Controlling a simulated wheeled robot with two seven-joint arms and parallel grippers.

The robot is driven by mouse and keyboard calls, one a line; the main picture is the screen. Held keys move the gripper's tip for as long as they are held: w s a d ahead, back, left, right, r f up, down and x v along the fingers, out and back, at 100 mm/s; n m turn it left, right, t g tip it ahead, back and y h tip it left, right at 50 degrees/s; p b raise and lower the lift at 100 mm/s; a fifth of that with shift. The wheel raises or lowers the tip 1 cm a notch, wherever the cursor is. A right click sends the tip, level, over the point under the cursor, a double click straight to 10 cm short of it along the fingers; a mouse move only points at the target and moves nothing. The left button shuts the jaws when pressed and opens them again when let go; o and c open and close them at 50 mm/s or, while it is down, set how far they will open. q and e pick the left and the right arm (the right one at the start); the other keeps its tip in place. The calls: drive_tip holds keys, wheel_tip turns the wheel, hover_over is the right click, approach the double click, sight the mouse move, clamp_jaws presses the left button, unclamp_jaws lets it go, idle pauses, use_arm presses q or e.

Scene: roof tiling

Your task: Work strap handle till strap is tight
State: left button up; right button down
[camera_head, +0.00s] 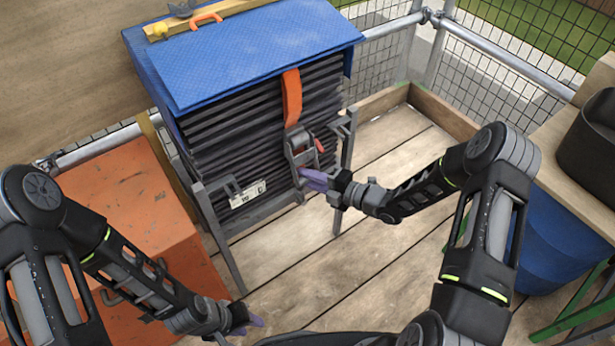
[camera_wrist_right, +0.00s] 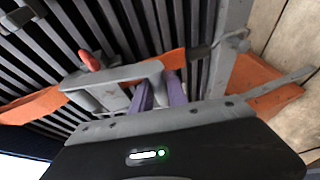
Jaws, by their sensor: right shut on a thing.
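An orange strap (camera_head: 292,97) runs down the front of a stack of dark tiles (camera_head: 240,125) under a blue cover. It leads into a grey ratchet buckle with a handle (camera_head: 302,153). In the right wrist view the strap (camera_wrist_right: 40,104) passes through the buckle, and the grey handle (camera_wrist_right: 112,75) spans across the purple fingers. My right gripper (camera_head: 313,180) is at the lower end of the handle, shut on it; its purple fingertips (camera_wrist_right: 160,92) are partly hidden behind the handle. My left gripper (camera_head: 252,322) is low at the front, away from the stack; its jaw gap is unclear.
A grey metal frame (camera_head: 344,165) holds the stack. An orange box (camera_head: 130,215) stands at left. A blue barrel (camera_head: 560,235) and a wooden bench stand at right. The plank floor (camera_head: 300,270) before the stack is clear. Mesh railings close the back.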

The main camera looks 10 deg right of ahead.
drive_tip(key=shift+s+r, duration=0.1)
drive_tip(key=s+d+r+m+g+h+p, duration=0.2)
drive_tip(key=s+r+g+p, duration=0.5)
drive_tip(key=p, duration=1.5)
drive_tip(key=shift+s+d+r+g+h, duration=0.3)
drive_tip(key=shift+d+r+h, duration=0.3)
drive_tip(key=shift+r+h, duration=1.1)
drive_tip(key=shift+r+y, duration=0.3)
drive_tip(key=shift+y, duration=0.1)
